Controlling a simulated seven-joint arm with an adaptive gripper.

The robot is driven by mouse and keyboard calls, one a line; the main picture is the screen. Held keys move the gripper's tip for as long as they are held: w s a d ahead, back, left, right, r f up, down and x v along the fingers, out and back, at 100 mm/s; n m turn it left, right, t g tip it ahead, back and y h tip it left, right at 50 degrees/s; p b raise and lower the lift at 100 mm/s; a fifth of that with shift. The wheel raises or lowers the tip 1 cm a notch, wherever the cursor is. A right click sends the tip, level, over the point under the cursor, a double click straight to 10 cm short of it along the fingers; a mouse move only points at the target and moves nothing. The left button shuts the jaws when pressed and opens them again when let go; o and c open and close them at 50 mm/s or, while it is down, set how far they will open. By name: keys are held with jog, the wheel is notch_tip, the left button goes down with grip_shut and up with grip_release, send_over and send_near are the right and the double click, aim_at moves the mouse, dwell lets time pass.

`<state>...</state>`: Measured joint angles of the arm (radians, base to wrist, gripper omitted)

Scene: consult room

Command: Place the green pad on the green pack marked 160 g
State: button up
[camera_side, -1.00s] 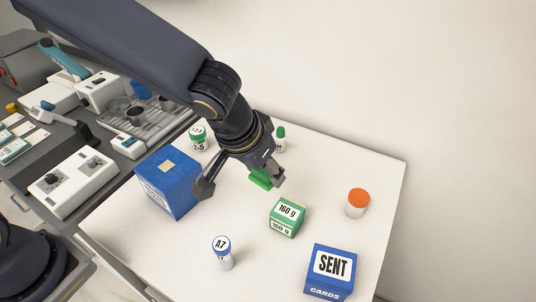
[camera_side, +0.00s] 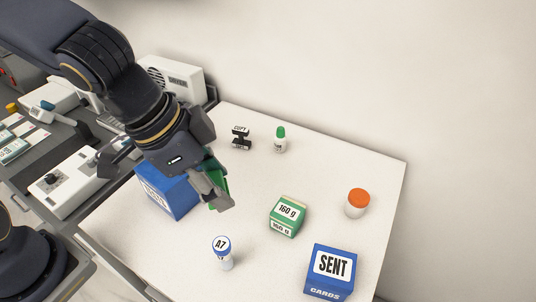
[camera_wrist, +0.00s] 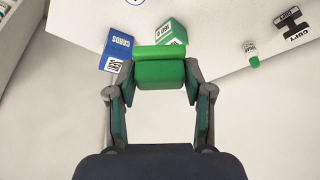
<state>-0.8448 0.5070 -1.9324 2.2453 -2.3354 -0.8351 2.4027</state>
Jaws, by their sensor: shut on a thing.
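My gripper (camera_wrist: 160,88) is shut on the green pad (camera_wrist: 160,70), which sits between its two fingers in the wrist view. In the side view the pad (camera_side: 219,190) is partly hidden by a finger of my gripper (camera_side: 214,188). They are above the table, left of the green pack marked 160 g (camera_side: 287,216). The pack stands upright on the white table, apart from the pad, its white label facing up. In the wrist view the pack (camera_wrist: 172,31) shows just beyond the pad, which overlaps its lower edge.
On the white table (camera_side: 330,160) stand a blue SENT cards box (camera_side: 331,270), an orange-capped jar (camera_side: 357,203), an A7 vial (camera_side: 222,252), a green-capped bottle (camera_side: 280,140), a COPY stamp (camera_side: 241,137) and a blue box (camera_side: 166,191) behind my gripper. Devices fill the left side.

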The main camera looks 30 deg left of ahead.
jog(key=w+d+f, duration=0.3)
jog(key=w+d, duration=0.1)
jog(key=w, duration=0.2)
send_over(295, 207)
jog(key=s+a, duration=0.1)
jog(key=s, duration=0.1)
jog(key=f, duration=0.5)
jog(key=shift+w+a+f, duration=0.1)
jog(key=shift+w+f, duration=0.1)
jog(key=shift+f, duration=0.2)
jog(key=shift+w+f, duration=0.15)
jog(key=shift+f, duration=0.8)
jog(key=shift+w+f, duration=0.1)
jog(key=shift+f, duration=0.85)
jog(key=shift+f, duration=0.1)
jog(key=o, duration=0.9)
jog(key=shift+o, duration=0.2)
